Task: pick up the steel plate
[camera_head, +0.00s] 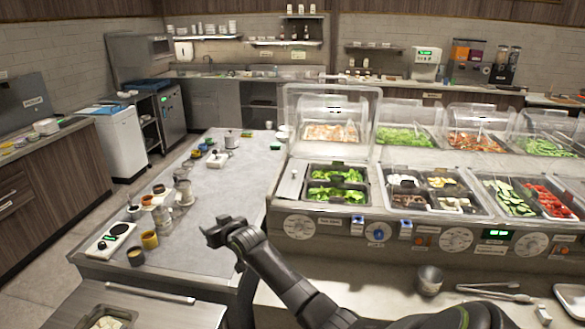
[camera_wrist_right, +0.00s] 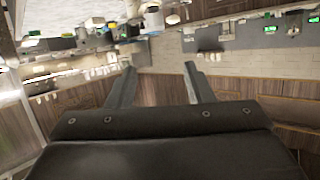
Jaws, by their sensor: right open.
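A flat rectangular steel plate (camera_head: 291,184) with a small dark handle or knob lies at the left end of the serving counter, just left of the lettuce pans. My right gripper (camera_head: 212,232) is held up in front of the grey worktop, to the lower left of the plate and apart from it. In the right wrist view my right gripper (camera_wrist_right: 158,82) has its two fingers spread with nothing between them. The plate cannot be made out in that view. My left gripper is not in view.
Lettuce pans (camera_head: 336,184) sit right of the plate under a raised clear cover (camera_head: 331,106). Dials line the counter front. The grey worktop (camera_head: 225,185) carries jars and cups along its left side. A steel cup (camera_head: 429,280) and tongs (camera_head: 495,291) lie at lower right.

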